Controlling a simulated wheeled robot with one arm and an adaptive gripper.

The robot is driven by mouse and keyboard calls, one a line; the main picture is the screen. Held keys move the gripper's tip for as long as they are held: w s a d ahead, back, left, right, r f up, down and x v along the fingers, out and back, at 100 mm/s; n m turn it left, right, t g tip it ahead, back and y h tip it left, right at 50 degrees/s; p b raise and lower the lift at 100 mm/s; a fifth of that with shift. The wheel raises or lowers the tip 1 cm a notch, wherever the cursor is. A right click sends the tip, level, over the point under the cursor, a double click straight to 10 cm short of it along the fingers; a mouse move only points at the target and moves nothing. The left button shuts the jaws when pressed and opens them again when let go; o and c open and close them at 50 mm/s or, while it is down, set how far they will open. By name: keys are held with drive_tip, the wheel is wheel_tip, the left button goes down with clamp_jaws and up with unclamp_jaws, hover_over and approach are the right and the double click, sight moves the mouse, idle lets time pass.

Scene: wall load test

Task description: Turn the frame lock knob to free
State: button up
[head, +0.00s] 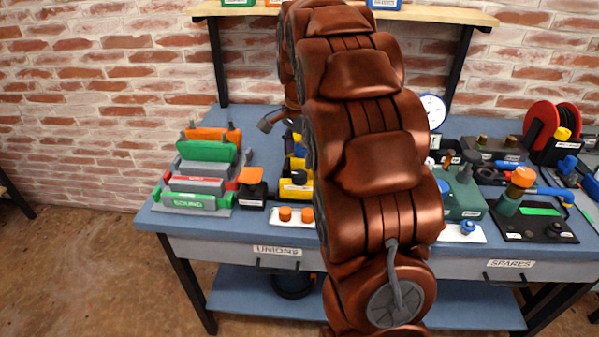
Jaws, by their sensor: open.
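No knob carries a readable frame lock label, so I cannot tell which one it is. A black plate (521,228) at the bench's right front bears an orange-topped green post (515,190), a green strip and a small dark knob (553,229). A green box (466,203) with knobs on top stands left of it, partly behind my arm. My copper arm covers the middle of the view. A dark grey finger of my gripper (268,122) shows left of the arm, above the bench and apart from these knobs. The rest of the gripper is hidden; it is open.
The blue bench (150,217) is crowded. A rack marked SOUND (187,203), a black block with an orange top (252,188) and yellow bins (296,190) stand left. A red reel (541,122) and gauge (432,110) stand right. A shelf (450,13) hangs above.

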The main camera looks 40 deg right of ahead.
sight(299, 174)
drive_tip(key=shift+f, duration=2.85)
drive_tip(key=shift+c, duration=0.2)
drive_tip(key=c, duration=1.1)
